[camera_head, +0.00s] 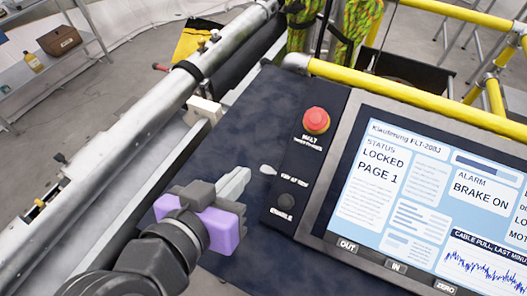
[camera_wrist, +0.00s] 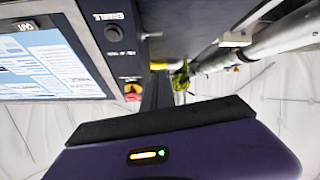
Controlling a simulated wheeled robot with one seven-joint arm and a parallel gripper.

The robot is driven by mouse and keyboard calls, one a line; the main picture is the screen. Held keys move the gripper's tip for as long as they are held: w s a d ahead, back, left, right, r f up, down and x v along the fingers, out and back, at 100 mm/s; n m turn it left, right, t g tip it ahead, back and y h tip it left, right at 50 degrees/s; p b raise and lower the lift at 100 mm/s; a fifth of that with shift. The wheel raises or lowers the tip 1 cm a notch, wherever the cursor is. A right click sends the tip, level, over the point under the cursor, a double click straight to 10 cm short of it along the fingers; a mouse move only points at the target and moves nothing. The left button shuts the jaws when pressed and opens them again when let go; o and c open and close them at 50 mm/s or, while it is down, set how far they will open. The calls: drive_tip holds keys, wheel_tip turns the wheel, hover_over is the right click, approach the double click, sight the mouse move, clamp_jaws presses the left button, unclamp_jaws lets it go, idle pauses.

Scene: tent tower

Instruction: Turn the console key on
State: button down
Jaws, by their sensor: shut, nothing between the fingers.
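The console key (camera_head: 268,169) is a small pale grey piece at the left edge of the dark button strip (camera_head: 322,130), beside small white lettering. My gripper (camera_head: 243,174), with a purple body and pale grey fingers, is shut and empty. Its fingertips point at the key from the left in the head view, with a small gap in the picture; I cannot tell the depth between them.
A red stop button (camera_head: 316,121) sits above the key and a black enable button (camera_head: 285,200) below it. The screen (camera_head: 400,195) at right reads "LOCKED" and "BRAKE ON". A yellow rail (camera_head: 420,97) runs behind the console. A grey pole (camera_head: 150,120) runs at left.

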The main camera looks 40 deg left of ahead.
drive_tip(key=m, duration=0.3)
drive_tip(key=p, duration=0.1)
hover_over(269, 171)
drive_tip(key=s, duration=0.2)
wheel_tip(269, 171, down, 5)
wheel_tip(269, 171, down, 2)
drive_tip(key=shift+f+n+p, duration=0.1)
drive_tip(key=shift+n+p, duration=0.2)
drive_tip(key=shift+p, duration=0.05)
drive_tip(key=shift+s+f, duration=0.25)
drive_tip(key=shift+f, duration=0.55)
